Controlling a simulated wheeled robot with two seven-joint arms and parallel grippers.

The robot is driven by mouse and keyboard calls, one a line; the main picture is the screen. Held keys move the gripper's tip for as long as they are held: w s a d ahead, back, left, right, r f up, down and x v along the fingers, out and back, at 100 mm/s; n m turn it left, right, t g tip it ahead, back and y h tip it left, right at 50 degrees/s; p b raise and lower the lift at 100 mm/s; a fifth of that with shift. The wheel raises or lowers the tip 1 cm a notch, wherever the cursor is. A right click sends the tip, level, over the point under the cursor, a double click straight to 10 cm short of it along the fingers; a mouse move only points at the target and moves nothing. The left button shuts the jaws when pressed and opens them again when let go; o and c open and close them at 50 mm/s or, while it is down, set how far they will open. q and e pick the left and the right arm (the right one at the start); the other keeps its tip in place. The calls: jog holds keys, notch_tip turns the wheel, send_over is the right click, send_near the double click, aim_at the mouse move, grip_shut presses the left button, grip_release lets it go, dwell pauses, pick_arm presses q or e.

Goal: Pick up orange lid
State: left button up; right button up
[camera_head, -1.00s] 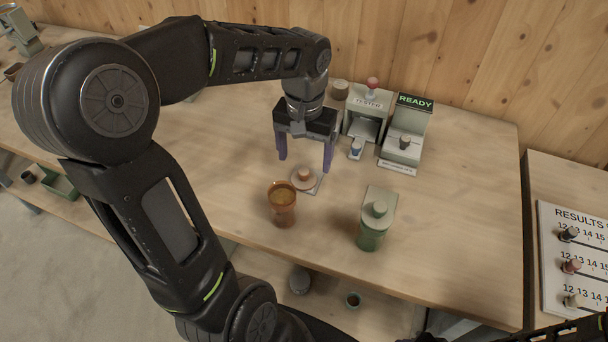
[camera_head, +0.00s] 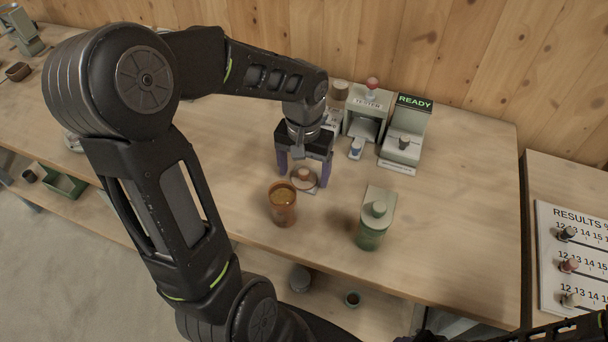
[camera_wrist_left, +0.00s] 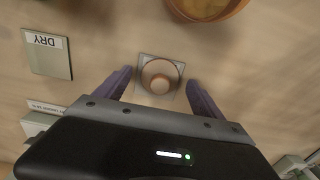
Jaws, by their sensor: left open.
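The orange lid (camera_head: 304,175) is a small disc with a raised knob, lying on a grey square plate on the table. In the left wrist view the lid (camera_wrist_left: 160,76) lies between and just beyond the fingertips. My left gripper (camera_head: 304,180) is open, pointing down, with its purple fingers on either side of the lid. The left wrist view also shows the gripper (camera_wrist_left: 158,86) with nothing between its fingers touching the lid. An orange jar (camera_head: 283,208) with yellowish contents stands open in front of the lid. My right gripper is not identifiable.
A green jar (camera_head: 372,228) stands to the right. The tester (camera_head: 364,122) and the device marked READY (camera_head: 405,135) stand at the back. A DRY card (camera_wrist_left: 47,54) lies on the table.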

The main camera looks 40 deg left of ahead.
pick_arm(q)
jog(key=shift+c, duration=0.6)
jog(key=c, duration=1.3)
